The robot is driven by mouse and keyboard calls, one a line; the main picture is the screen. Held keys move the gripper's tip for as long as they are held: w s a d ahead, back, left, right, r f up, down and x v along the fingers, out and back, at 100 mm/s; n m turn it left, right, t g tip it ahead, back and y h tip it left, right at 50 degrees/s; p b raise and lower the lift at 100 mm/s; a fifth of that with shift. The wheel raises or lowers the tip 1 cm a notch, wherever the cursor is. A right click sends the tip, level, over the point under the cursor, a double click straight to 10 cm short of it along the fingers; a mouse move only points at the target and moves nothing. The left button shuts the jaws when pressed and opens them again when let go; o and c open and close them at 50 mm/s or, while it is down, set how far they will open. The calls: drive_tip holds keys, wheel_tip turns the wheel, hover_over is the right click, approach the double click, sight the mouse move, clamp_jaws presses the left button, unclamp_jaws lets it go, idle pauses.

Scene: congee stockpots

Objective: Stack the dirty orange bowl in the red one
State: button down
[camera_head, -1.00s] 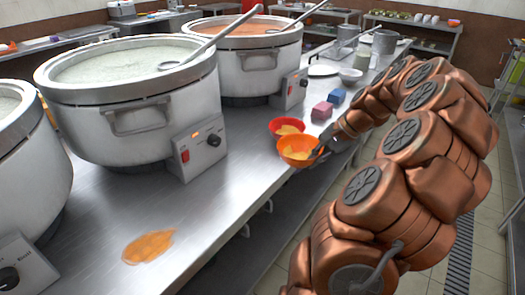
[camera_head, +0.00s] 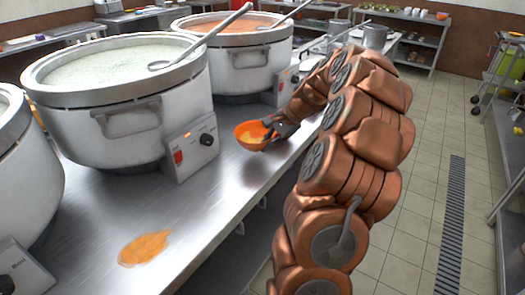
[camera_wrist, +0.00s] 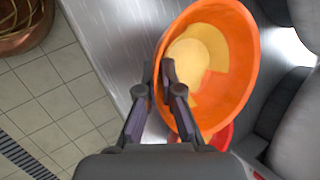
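The orange bowl (camera_head: 246,140), with yellowish residue inside, is tilted and appears held just above the steel counter in the head view. In the wrist view the orange bowl (camera_wrist: 228,92) fills the middle, its rim between the fingers of my gripper (camera_wrist: 167,82). My gripper (camera_head: 274,130) is shut on that rim, at the bowl's right side in the head view. The red bowl (camera_wrist: 222,138) shows only as a small part below the orange bowl in the wrist view. In the head view it is hidden; I cannot tell whether the two bowls touch.
Large stockpots (camera_head: 125,100) with ladles stand along the back of the counter (camera_head: 105,210), close left of the bowl. A control box (camera_head: 190,148) is nearest to it. An orange spill (camera_head: 145,247) lies on the front counter. Tiled floor (camera_head: 415,190) is clear at right.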

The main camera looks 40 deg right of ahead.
drive_tip(key=shift+w+a, duration=0.1)
drive_tip(key=shift+w, duration=0.35)
drive_tip(key=shift+w+a+f, duration=0.1)
drive_tip(key=shift+w+f, duration=0.05)
drive_tip(key=shift+f, duration=0.75)
drive_tip(key=shift+w+f, duration=0.15)
drive_tip(key=shift+f, duration=0.75)
drive_tip(key=shift+f, duration=0.1)
drive_tip(key=c, duration=1.3)
unclamp_jaws()
drive_tip(key=v, duration=1.2)
